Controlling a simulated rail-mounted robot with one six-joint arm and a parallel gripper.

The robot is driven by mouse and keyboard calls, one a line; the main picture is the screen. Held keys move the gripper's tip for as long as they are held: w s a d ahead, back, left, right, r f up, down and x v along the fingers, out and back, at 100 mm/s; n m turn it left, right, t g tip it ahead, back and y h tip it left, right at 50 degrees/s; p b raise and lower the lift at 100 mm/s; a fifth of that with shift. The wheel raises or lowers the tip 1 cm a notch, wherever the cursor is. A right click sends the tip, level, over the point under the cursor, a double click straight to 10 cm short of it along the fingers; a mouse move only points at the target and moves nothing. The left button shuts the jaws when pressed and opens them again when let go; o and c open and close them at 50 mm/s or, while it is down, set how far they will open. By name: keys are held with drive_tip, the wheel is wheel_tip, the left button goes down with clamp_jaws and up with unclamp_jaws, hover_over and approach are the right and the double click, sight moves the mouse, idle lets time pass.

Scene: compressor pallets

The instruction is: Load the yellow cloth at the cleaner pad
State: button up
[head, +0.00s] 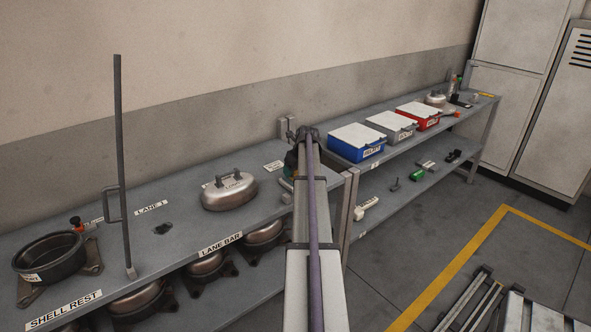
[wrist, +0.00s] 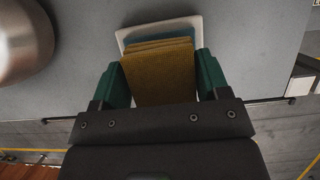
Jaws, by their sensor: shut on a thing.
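My gripper (wrist: 160,64) has two green fingers, one at each side of a folded yellow cloth (wrist: 156,82), and is shut on it. The cloth shows layered folds. Just beyond and partly under it in the wrist view is a white-edged tray (wrist: 122,38) with a blue-grey surface or cloth inside; I cannot tell whether the yellow cloth touches it. In the head view my arm hides most of the gripper (head: 291,163) and the cloth, over the right end of the near bench. No readable label identifies the cleaner pad.
A metal shell with a handle (head: 229,191) stands left of my gripper on the near bench (head: 170,243). A tall upright bar (head: 120,160) and a dark pot (head: 49,257) are farther left. Blue (head: 357,142), grey (head: 390,124) and red (head: 417,115) bins stand on the right bench.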

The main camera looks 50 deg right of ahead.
drive_tip(key=shift+f+b, duration=0.5)
drive_tip(key=shift+b, duration=0.05)
idle(1.8)
wheel_tip(320, 180, up, 7)
drive_tip(key=p, duration=0.7)
drive_tip(key=shift+r, duration=0.1)
